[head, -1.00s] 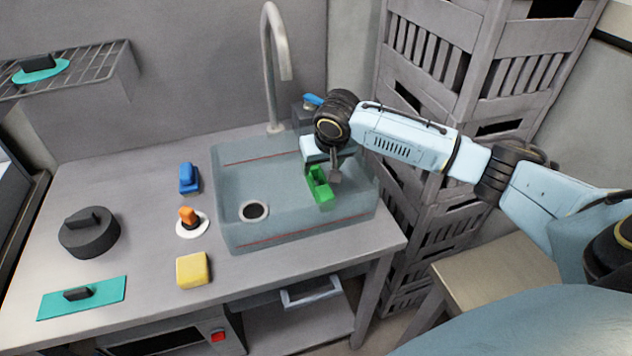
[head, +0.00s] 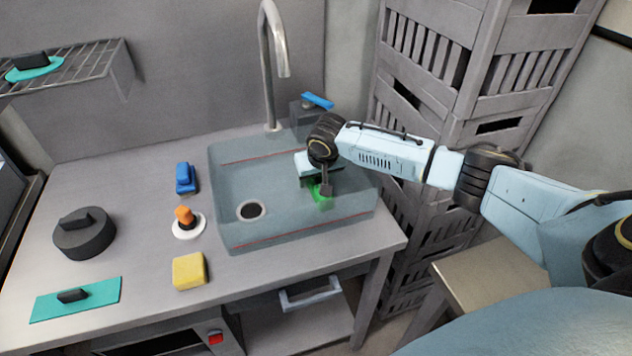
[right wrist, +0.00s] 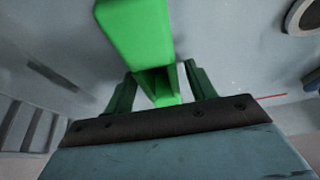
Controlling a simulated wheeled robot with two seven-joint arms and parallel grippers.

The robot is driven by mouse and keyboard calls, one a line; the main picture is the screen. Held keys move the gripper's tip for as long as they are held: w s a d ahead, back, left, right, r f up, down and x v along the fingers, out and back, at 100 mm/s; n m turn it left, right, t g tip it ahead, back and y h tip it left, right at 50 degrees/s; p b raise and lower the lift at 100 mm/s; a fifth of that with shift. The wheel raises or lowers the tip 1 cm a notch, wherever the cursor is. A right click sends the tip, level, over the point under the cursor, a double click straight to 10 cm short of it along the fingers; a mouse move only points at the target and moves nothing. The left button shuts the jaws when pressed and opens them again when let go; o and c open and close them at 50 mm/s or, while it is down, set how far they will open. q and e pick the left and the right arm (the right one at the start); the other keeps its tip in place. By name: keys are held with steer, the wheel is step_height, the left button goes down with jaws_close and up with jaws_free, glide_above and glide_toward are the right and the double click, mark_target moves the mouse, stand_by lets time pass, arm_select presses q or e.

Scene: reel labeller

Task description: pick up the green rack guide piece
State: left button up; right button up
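The green rack guide piece (head: 320,194) lies in the right part of the sink basin, mostly hidden in the head view under my right gripper (head: 318,184). In the right wrist view the green piece (right wrist: 137,32) is a bright green block with a narrower part running down between the fingers. My right gripper (right wrist: 162,85) has its two fingers apart, one on each side of that narrower part, with gaps showing at both sides. My left gripper is not in view.
The grey sink (head: 233,174) has a drain (head: 250,210) at left and a tall faucet (head: 272,70) behind. On the counter left of it are a blue item (head: 186,178), an orange-topped item (head: 186,217) and a yellow block (head: 189,271). Slatted crates (head: 440,60) stand at right.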

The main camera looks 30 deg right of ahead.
steer(key=c, duration=1)
steer(key=shift+r, duration=0.1)
